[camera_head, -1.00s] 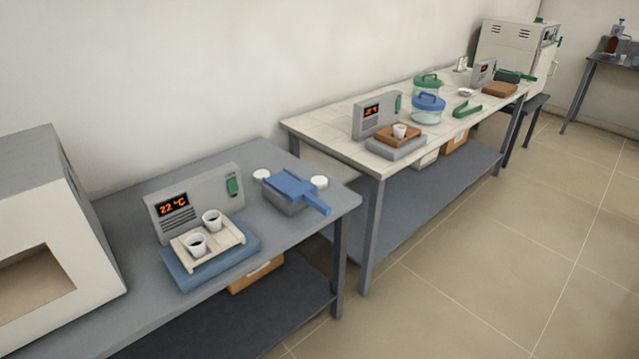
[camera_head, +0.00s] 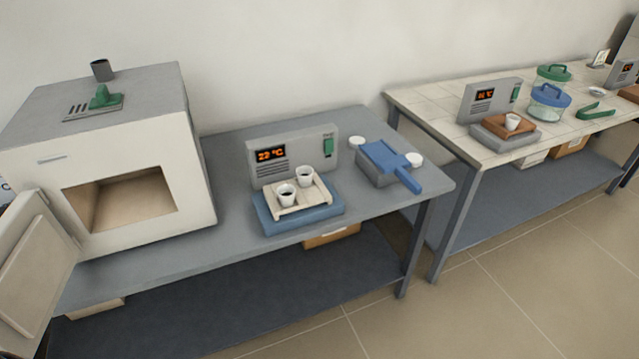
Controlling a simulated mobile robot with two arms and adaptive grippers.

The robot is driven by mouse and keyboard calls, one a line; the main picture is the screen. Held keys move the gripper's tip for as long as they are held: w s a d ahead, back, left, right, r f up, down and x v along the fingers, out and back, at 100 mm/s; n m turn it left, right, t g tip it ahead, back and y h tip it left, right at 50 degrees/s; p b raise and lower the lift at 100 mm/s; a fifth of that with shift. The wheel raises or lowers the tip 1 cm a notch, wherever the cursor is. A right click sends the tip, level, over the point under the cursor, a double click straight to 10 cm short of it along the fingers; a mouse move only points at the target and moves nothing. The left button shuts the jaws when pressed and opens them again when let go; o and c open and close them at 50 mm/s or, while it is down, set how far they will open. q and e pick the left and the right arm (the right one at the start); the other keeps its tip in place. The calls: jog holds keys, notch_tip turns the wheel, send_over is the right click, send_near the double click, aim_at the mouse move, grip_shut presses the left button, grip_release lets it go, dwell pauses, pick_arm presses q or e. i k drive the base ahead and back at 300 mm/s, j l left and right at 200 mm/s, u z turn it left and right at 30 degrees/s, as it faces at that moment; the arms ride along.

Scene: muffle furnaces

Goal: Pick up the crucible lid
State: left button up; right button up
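Two small white discs that look like crucible lids lie on the near grey table, one (camera_head: 357,142) behind the blue-handled tool and one (camera_head: 414,159) to its right. Two white crucibles, one (camera_head: 286,195) in front and one (camera_head: 305,176) behind, stand open on a pale tray (camera_head: 318,204) on a blue block. Another white crucible (camera_head: 513,122) stands on a brown tray on the tiled table. Neither of my grippers shows in the view.
A muffle furnace (camera_head: 140,160) with its door (camera_head: 36,262) open stands on the left of the grey table (camera_head: 228,150). A display unit (camera_head: 292,158) reads about 23 °C. A blue flat tool (camera_head: 384,158) lies over a grey box. The tiled table (camera_head: 436,103) holds jars and green tongs (camera_head: 596,111).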

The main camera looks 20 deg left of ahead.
aim_at(417, 160)
jog(key=i+l, duration=0.7)
jog(key=i, duration=0.2)
jog(key=k+l+z, duration=0.05)
